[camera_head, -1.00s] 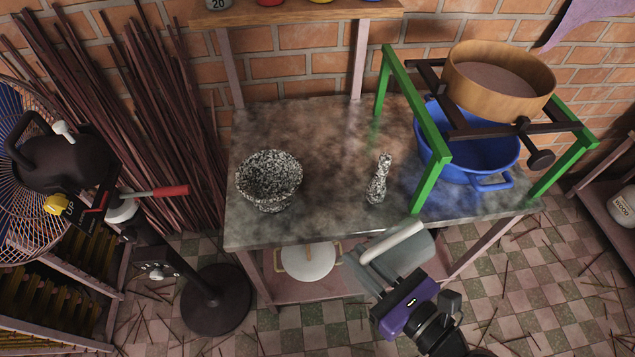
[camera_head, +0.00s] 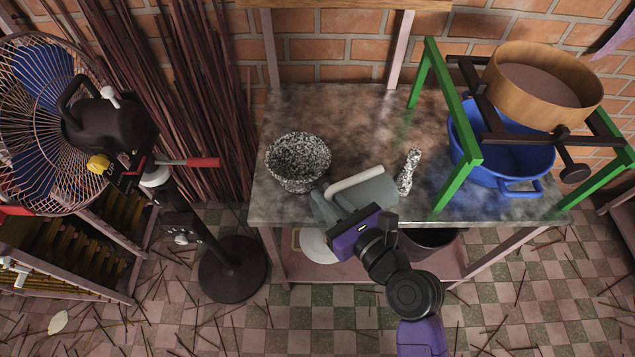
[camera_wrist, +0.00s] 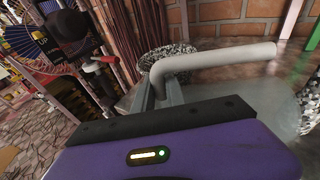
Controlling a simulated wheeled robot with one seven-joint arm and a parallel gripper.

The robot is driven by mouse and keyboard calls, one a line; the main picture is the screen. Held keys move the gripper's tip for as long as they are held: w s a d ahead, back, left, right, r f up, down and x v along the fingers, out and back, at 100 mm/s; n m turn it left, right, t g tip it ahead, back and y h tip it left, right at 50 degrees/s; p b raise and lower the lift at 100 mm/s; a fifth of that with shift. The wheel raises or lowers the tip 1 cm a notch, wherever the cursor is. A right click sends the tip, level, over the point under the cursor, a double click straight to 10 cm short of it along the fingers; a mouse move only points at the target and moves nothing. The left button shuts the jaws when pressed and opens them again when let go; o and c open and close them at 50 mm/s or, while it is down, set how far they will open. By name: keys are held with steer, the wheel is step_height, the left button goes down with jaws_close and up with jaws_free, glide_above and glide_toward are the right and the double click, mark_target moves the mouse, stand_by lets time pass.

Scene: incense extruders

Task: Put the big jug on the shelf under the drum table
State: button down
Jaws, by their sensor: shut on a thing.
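The big jug (camera_head: 376,190) is grey and see-through with a thick pale handle (camera_head: 354,181). My gripper (camera_head: 336,206) is shut on it; the exact grip is partly hidden by the purple gripper body. In the head view the jug overlaps the front edge of the stone-topped table (camera_head: 350,125). In the wrist view the pale handle (camera_wrist: 215,60) crosses above the fingers, and the jug body (camera_wrist: 240,108) is at the right. The pinkish shelf (camera_head: 300,270) under the table is partly hidden by the tabletop and my arm.
A blue pot (camera_head: 500,155) sits under a green frame (camera_head: 455,125) bearing a wooden drum (camera_head: 545,95). A white-lidded pot (camera_head: 316,246) and dark bucket (camera_head: 432,240) are on the shelf. A fan stand (camera_head: 228,265) is left.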

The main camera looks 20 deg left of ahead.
steer(key=x, duration=0.3)
steer(key=shift+w+a+r, duration=0.25)
steer(key=shift+a+r, duration=0.05)
steer(key=shift+r, duration=0.05)
steer(key=shift+s+d+f, duration=0.1)
steer(key=shift+d+f, duration=0.05)
steer(key=shift+f, duration=0.15)
steer(key=c, duration=1.4)
jaws_free()
